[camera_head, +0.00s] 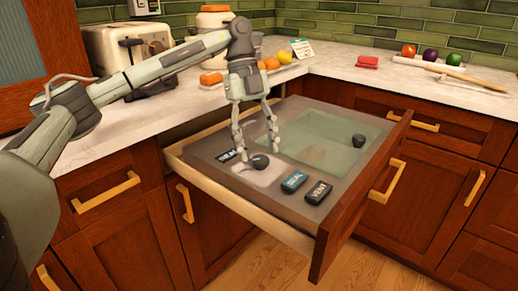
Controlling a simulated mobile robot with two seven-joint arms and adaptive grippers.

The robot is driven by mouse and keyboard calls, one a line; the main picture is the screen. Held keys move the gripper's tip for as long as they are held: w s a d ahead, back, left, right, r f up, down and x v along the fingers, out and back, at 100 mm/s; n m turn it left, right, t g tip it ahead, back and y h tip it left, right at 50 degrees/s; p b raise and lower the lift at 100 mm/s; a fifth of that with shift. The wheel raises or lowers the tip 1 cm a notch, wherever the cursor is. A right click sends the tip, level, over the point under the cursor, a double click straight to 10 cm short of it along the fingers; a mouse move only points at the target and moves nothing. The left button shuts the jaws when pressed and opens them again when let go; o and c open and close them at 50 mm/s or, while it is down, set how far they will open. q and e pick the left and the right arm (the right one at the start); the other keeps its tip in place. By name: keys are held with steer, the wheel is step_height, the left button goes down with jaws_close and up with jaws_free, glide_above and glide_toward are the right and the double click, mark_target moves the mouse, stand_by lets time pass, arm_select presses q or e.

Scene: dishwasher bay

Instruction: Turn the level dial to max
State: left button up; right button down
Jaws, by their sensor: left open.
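The pulled-out drawer (323,241) holds a grey panel. A round dark dial (260,162) sits on a paler patch at the panel's left part. A small dark label (227,156) lies left of it; its text is too small to read surely. My left gripper (257,150) points down from above, fingers spread, one fingertip on either side of the dial. The gripper is open; I cannot tell whether a fingertip touches the dial. The dial's pointer setting cannot be made out. My right gripper is not in view.
A teal SEAL button (294,181) and a dark VENT button (318,192) lie just right of the dial. A glassy lid (320,142) with a dark knob (358,140) lies further right. A toaster (118,45) and fruit stand on the counter behind.

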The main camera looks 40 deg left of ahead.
arm_select(q)
steer(key=shift+d+f, duration=0.25)
steer(key=shift+f, duration=0.3)
steer(key=c, duration=1.2)
steer(key=shift+o, duration=0.2)
